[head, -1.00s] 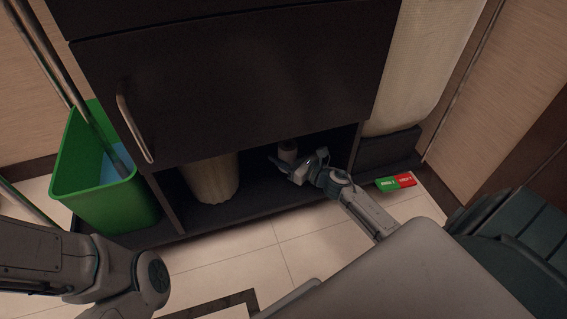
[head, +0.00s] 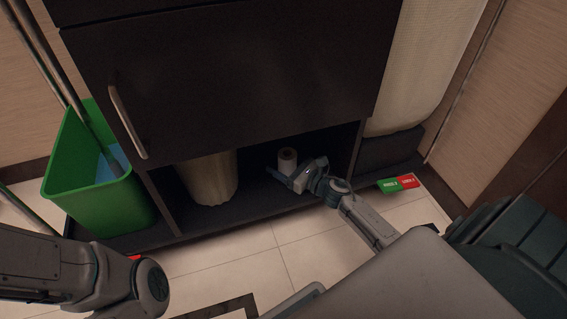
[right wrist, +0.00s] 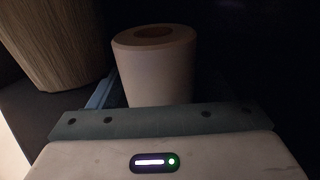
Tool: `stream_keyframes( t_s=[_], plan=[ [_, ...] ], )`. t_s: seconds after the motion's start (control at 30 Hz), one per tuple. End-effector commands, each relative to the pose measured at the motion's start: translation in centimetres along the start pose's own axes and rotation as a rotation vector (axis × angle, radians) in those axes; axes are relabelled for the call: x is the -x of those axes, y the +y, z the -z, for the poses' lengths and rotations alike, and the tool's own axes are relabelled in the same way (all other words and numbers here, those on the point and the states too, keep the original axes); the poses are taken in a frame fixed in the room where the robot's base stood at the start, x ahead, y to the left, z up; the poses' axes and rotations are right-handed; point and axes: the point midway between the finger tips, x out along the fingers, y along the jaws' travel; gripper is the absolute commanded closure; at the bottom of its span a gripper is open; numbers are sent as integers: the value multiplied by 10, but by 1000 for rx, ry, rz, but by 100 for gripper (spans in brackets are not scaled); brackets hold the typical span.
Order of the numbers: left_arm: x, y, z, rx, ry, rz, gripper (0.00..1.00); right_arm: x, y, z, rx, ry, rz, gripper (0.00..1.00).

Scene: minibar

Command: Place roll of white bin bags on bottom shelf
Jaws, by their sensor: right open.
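The roll of white bin bags (head: 287,160) stands upright on the bottom shelf (head: 258,203) of the dark cabinet, in the open bay under the door. It also shows upright in the right wrist view (right wrist: 155,70), straight ahead of the gripper. My right gripper (head: 284,178) is open and low at the front of the roll. In the right wrist view one bluish finger (right wrist: 104,92) shows left of the roll; the other finger is hidden. My left arm is at the lower left, and its gripper is out of view.
A beige ribbed bin (head: 210,180) stands left of the roll in the same bay. A green bucket (head: 95,200) stands left of the cabinet. A green and red box (head: 398,183) lies to the right. The cabinet door (head: 220,90) is shut above the bay.

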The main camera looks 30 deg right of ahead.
Motion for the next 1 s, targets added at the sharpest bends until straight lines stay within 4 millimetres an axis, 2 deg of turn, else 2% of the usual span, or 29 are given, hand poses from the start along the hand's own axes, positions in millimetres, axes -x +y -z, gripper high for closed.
stream_keyframes(
  t_s=[0.23, 0.7, 1.0],
  plan=[
    [-5, 2, -2, 0, 9, 0, 54, 3, 0, -5, 0, 2, 0, 27],
    [-15, 4, -5, 2, 21, 0, 54, 87, 0, -5, -2, 4, -1, 27],
    [-24, 7, -6, 3, 44, 0, 54, 117, 0, -4, -1, 2, 0, 27]
  ],
)
